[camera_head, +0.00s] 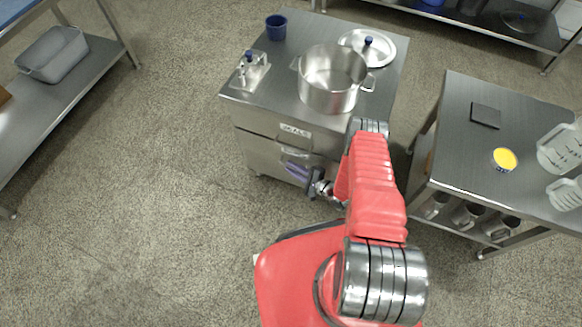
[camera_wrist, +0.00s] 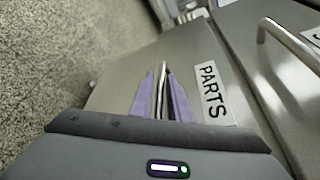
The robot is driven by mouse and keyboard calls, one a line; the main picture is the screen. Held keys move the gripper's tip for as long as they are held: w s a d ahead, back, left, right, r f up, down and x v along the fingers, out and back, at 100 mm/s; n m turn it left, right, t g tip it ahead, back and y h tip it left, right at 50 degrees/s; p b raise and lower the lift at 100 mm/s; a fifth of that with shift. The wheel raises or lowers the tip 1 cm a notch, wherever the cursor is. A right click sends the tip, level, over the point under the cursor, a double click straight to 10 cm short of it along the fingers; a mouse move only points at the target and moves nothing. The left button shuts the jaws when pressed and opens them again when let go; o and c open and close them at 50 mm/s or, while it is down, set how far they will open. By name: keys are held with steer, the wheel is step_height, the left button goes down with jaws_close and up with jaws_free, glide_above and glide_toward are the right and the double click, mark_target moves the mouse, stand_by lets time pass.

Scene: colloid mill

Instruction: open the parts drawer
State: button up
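The parts drawer (camera_wrist: 112,84) shows in the wrist view as a grey metal front with a white label reading PARTS (camera_wrist: 210,92). Its handle (camera_wrist: 162,82) is a thin metal bar between the two purple fingers of my gripper (camera_wrist: 162,98). The fingers stand close on either side of the bar and look shut on it. In the head view my gripper (camera_head: 298,168) is at the lower front of the steel cabinet (camera_head: 262,152), below the upper drawer's handle (camera_head: 295,152). My arm hides part of the cabinet front. I cannot tell whether the drawer stands out from the cabinet.
The upper drawer's bar handle (camera_wrist: 285,42) sits close to my gripper. A steel pot (camera_head: 332,78), a lid (camera_head: 372,46) and a blue cup (camera_head: 276,27) stand on the cabinet. A steel table (camera_head: 455,150) is close at right.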

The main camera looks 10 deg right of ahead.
steer(key=shift+w+a+f, duration=0.1)
steer(key=shift+w+a, duration=0.15)
steer(key=shift+w, duration=0.15)
steer(key=shift+c, duration=0.6)
jaws_close()
steer(key=shift+s+f, duration=0.1)
steer(key=shift+s, duration=0.05)
stand_by(0.5)
